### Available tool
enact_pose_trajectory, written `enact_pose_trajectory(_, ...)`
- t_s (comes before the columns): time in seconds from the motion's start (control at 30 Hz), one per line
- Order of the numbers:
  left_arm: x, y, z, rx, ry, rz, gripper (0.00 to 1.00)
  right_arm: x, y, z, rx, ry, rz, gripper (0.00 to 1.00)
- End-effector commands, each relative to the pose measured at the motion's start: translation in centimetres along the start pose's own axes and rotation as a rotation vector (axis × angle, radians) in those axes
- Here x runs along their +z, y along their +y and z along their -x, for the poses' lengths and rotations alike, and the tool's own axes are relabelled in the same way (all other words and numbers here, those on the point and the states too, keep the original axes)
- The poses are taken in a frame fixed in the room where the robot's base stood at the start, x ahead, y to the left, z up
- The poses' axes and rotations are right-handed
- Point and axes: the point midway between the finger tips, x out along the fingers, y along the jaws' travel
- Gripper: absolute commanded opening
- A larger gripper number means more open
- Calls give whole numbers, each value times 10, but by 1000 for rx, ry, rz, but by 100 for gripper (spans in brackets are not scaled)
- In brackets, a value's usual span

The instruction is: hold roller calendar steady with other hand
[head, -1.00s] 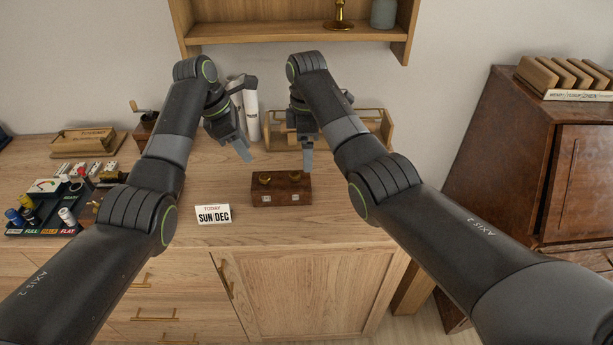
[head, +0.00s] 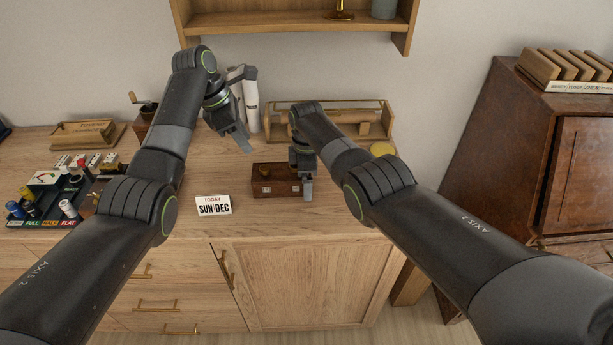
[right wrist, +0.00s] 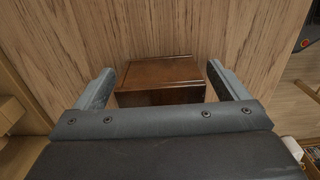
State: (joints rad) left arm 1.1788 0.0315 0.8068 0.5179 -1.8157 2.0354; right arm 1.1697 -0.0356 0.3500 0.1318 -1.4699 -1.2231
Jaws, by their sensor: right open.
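The roller calendar, a dark brown wooden box (head: 270,184) with brass knobs and small pale windows, sits on the wooden cabinet top. My right gripper (head: 308,186) is at the box's right end in the head view and hides part of it. In the right wrist view the open right gripper (right wrist: 161,67) has one finger on each side of the box (right wrist: 160,78), with a small gap showing at the left finger; contact at the right finger is unclear. My left gripper (head: 245,142) hangs empty above and behind the box's left end; its finger gap is not clear.
A wooden rack (head: 345,118) and a white cylinder (head: 251,100) stand behind. A tray of small coloured items (head: 45,205) is at left. The wall shelf (head: 290,27) hangs above.

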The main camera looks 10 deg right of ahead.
Motion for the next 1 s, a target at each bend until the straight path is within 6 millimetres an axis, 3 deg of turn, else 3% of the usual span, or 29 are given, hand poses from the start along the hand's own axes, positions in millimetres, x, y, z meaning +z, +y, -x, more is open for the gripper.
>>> enact_pose_trajectory(0.27,0,0,0,0,0,0,36,0,0,0,0,0,0,92)
enact_pose_trajectory(0.7,0,0,0,0,0,0,36,0,0,0,0,0,0,38)
enact_pose_trajectory(1.0,0,0,0,0,0,0,36,0,0,0,0,0,0,38)
